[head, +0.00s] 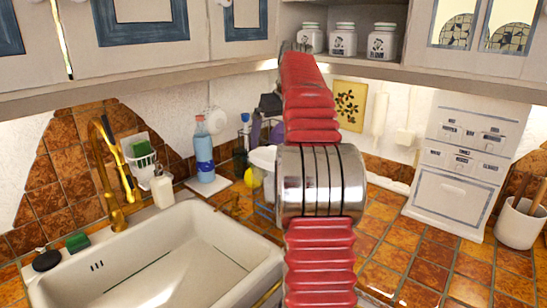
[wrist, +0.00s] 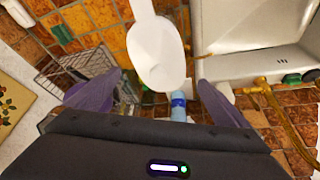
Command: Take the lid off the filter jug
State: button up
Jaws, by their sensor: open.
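The white filter jug (head: 263,158) stands on the tiled counter behind my red arm, which hides much of it in the head view. In the wrist view its white oval top (wrist: 157,55) lies between and beyond my fingers, with a white handle-like part running to the top edge. I cannot make out a seam between lid and jug. My gripper (wrist: 158,80) is open, its two purple-grey fingers on either side of the white top with gaps showing. In the head view my gripper (head: 265,138) is partly hidden, just above the jug. I cannot tell whether it touches.
A blue-labelled bottle (head: 204,155) stands to the left, beside the white sink (head: 160,255) with its brass tap (head: 108,170). A wire rack (wrist: 75,72) is close to the jug. A utensil crock (head: 520,222) stands far right. The counter between is largely clear.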

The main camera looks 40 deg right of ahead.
aim_at(274, 147)
jog(key=shift+x, duration=2.65)
jog(key=shift+s+d, duration=0.1)
jog(key=shift+d, duration=0.05)
jog(key=shift+c, duration=0.3)
jog(key=c, duration=0.9)
jog(key=shift+c, duration=0.2)
